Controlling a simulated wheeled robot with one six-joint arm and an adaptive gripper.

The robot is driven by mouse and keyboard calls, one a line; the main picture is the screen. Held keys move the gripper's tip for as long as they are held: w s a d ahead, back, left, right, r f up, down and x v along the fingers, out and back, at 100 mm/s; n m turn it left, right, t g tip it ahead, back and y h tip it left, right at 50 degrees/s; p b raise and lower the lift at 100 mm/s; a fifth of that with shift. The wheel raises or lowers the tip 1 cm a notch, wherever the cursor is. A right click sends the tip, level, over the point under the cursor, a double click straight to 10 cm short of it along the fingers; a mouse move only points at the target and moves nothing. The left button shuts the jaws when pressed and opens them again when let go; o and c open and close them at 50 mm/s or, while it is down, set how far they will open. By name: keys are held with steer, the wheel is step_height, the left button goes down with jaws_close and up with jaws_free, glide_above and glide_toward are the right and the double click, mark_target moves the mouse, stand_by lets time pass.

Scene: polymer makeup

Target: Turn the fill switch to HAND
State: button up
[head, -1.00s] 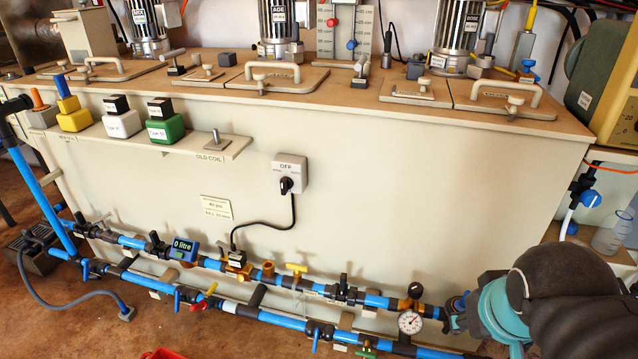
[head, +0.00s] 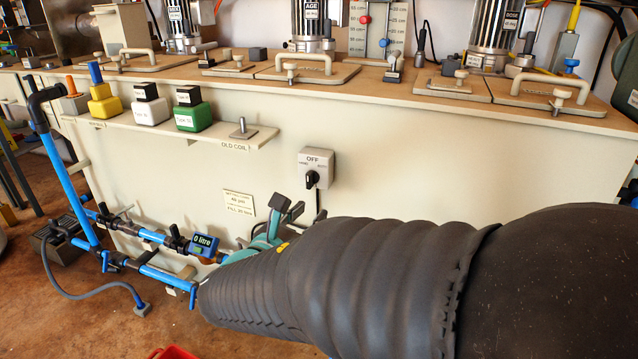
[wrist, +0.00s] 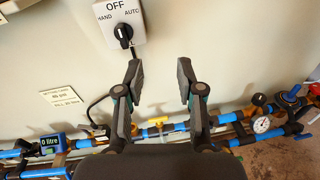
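The fill switch (head: 316,168) is a small grey box with a black rotary knob on the front of the cream tank, marked OFF at the top. In the wrist view the switch (wrist: 121,24) shows HAND at left and AUTO at right, and the knob's white mark points up toward OFF. My gripper (wrist: 158,72) is open and empty, its two dark fingers apart, below and to the right of the switch and not touching it. In the head view my gripper (head: 285,212) shows left of and below the switch, partly hidden by my arm.
Blue pipes (head: 160,275) with valves run low along the tank, with a 0 litre meter (head: 203,244). A shelf (head: 262,135) with several bottles juts out left of the switch. A pressure gauge (wrist: 261,125) is at lower right. The panel around the switch is clear.

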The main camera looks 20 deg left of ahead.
mark_target(308, 181)
steer(key=a+n+t+y, duration=0.1)
steer(key=a+n+y, duration=0.15)
steer(key=a, duration=0.25)
steer(key=shift+h, duration=0.25)
steer(key=w, duration=0.8)
steer(key=w+d, duration=0.1)
steer(key=w, duration=0.3)
steer(key=shift+w+d+f+b, duration=0.1)
steer(key=shift+w+f+b, duration=0.1)
steer(key=shift+b, duration=0.15)
steer(key=shift+c, duration=0.2)
steer(key=shift+r, duration=0.1)
jaws_close()
